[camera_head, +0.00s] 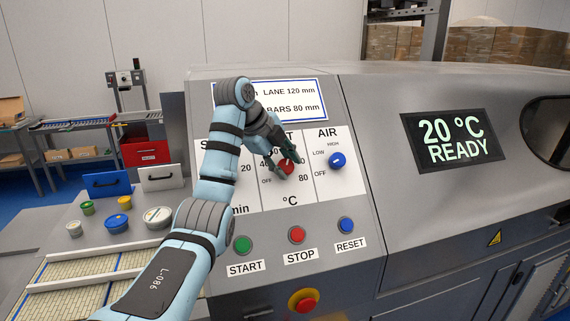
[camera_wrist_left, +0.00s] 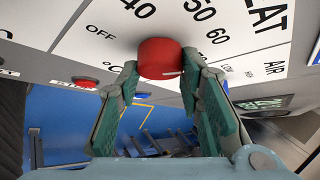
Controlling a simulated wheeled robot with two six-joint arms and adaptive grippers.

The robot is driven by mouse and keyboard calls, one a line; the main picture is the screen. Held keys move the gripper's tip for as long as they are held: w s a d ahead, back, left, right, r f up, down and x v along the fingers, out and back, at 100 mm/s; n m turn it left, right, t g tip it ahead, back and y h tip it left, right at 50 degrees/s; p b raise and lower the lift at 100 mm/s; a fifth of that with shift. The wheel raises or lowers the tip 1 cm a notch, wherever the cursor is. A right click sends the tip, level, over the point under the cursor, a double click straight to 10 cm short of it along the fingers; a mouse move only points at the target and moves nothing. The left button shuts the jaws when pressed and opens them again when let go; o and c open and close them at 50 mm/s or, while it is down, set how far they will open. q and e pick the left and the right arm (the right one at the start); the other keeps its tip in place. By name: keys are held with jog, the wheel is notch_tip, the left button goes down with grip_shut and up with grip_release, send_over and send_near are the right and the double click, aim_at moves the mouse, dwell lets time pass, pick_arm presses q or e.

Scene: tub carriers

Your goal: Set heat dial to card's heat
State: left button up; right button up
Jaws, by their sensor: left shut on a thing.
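The red heat dial (camera_head: 287,167) sits on the white HEAT panel of the machine, with marks from OFF to 80 °C. My left gripper (camera_head: 283,157) is shut on it, and the wrist view shows a finger on each side of the red dial (camera_wrist_left: 160,57). A small white mark shows on the dial's near edge in the wrist view; its exact setting is not clear. The card (camera_head: 308,96) above the panel reads LANE 120 mm and BARS 80 mm; its left part is hidden by my arm. My right gripper is not in view.
The blue AIR dial (camera_head: 337,160) is just right. START (camera_head: 242,244), STOP (camera_head: 297,235) and RESET (camera_head: 346,226) buttons lie below, with a red emergency knob (camera_head: 303,300). The screen (camera_head: 453,139) reads 20 °C READY. Several tubs, including a blue one (camera_head: 116,224), stand left.

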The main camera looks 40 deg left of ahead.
aim_at(284, 168)
pick_arm(q)
jog(key=o, duration=1.2)
jog(key=shift+f, duration=0.1)
jog(key=shift+c, duration=0.2)
notch_tip(284, 168, up, 10)
